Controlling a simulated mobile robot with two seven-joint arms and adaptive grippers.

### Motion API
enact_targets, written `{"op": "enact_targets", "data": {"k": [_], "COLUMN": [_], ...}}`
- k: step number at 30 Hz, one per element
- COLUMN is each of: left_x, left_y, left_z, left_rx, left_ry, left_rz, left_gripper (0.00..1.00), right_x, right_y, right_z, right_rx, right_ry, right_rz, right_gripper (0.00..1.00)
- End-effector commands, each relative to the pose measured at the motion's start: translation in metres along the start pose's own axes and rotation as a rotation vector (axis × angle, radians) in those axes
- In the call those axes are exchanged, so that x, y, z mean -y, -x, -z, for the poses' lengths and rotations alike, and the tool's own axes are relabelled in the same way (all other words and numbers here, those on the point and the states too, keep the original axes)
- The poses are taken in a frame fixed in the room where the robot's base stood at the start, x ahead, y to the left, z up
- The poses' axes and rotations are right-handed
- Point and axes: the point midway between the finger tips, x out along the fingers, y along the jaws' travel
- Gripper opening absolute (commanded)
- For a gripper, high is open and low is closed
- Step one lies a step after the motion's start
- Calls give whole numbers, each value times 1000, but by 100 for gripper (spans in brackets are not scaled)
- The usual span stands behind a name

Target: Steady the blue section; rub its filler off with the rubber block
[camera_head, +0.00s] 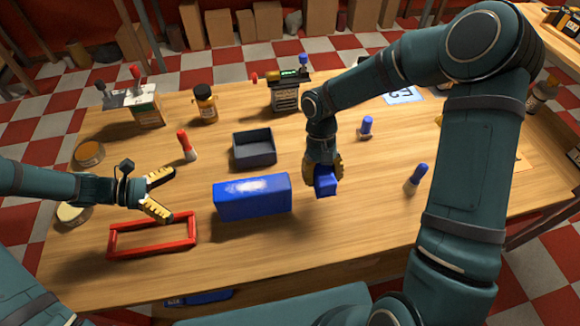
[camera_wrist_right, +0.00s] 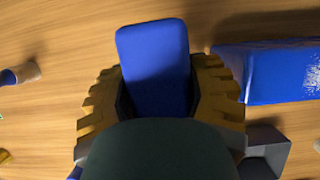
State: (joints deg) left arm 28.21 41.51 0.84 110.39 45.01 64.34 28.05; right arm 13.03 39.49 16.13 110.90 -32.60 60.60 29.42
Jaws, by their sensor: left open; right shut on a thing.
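The blue section (camera_head: 252,197) is a long blue block standing on the table in the middle of the head view. A whitish patch of filler (camera_head: 248,186) lies on its top. Part of the section also shows at the right of the right wrist view (camera_wrist_right: 268,73). My right gripper (camera_head: 324,177) is shut on the blue rubber block (camera_head: 326,186), held to the right of the section and apart from it. The block fills the jaws in the right wrist view (camera_wrist_right: 156,60). My left gripper (camera_head: 164,193) is open and empty, left of the section.
A red rectangular frame (camera_head: 153,236) lies below my left gripper. A dark open tray (camera_head: 254,149) sits behind the section. A red-capped tool (camera_head: 186,145) stands at left, and blue-handled tools (camera_head: 366,127) stand at right. The table front of the section is clear.

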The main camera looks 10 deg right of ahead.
Motion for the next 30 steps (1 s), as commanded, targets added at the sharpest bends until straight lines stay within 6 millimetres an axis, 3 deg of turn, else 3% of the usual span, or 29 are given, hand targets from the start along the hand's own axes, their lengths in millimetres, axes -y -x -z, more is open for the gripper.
{"op": "enact_targets", "data": {"k": [8, 19, 30], "left_x": [0, 0, 0], "left_y": [0, 0, 0], "left_z": [0, 0, 0], "left_rx": [0, 0, 0], "left_ry": [0, 0, -1], "left_rz": [0, 1, 0], "left_gripper": [100, 100, 100], "right_x": [23, 89, 153], "right_y": [16, 51, 90], "right_z": [2, -2, -20], "right_rx": [-5, 0, 0], "right_ry": [137, 542, 895], "right_rz": [-58, -217, -369], "right_gripper": [25, 25, 25]}}
